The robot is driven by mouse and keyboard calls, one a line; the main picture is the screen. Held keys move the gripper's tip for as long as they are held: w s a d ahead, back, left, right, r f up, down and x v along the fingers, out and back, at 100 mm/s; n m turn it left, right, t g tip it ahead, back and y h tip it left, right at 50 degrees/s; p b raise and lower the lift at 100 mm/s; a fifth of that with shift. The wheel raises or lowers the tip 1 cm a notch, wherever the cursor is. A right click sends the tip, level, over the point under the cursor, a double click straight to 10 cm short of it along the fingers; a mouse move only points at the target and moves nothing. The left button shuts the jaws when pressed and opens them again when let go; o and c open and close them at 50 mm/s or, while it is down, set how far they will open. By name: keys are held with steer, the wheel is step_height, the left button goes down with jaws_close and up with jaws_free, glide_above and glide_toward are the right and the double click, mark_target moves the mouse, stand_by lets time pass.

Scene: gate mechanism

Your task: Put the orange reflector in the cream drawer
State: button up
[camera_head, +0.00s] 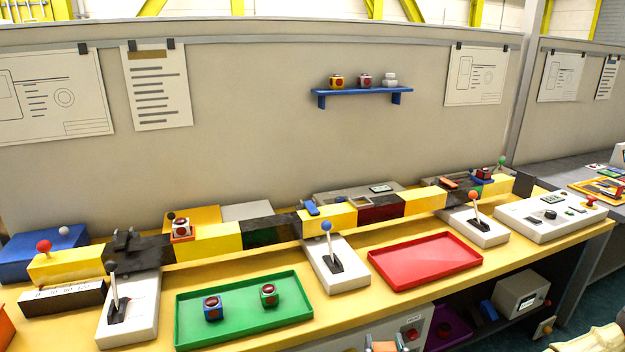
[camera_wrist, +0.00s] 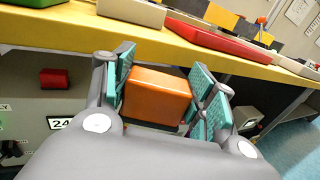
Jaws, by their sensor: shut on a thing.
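My gripper (camera_wrist: 160,92) is shut on the orange reflector (camera_wrist: 157,95), a block-shaped piece held between the teal finger pads in the wrist view. It hangs in front of the yellow bench edge, clear of the bench top. In the head view only small orange and grey bits show at the bottom edge, too cut off to identify surely. A pale cabinet front (camera_head: 345,343) stands under the bench; it also shows in the wrist view (camera_wrist: 30,115) with a red fitting and a "24" label. I cannot tell whether this is the cream drawer or whether it is open.
The yellow bench edge (camera_wrist: 200,45) runs above the cabinet. On the bench are a green tray (camera_head: 245,333) with two red-topped cubes, an empty red tray (camera_head: 425,263) and several lever boxes. A purple bin (camera_head: 447,333) and a pale box (camera_head: 521,293) stand underneath.

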steer(key=s+f, duration=0.4)
steer(key=f, duration=0.1)
steer(key=shift+s, duration=0.2)
steer(key=shift+w+f, duration=0.1)
stand_by(0.7)
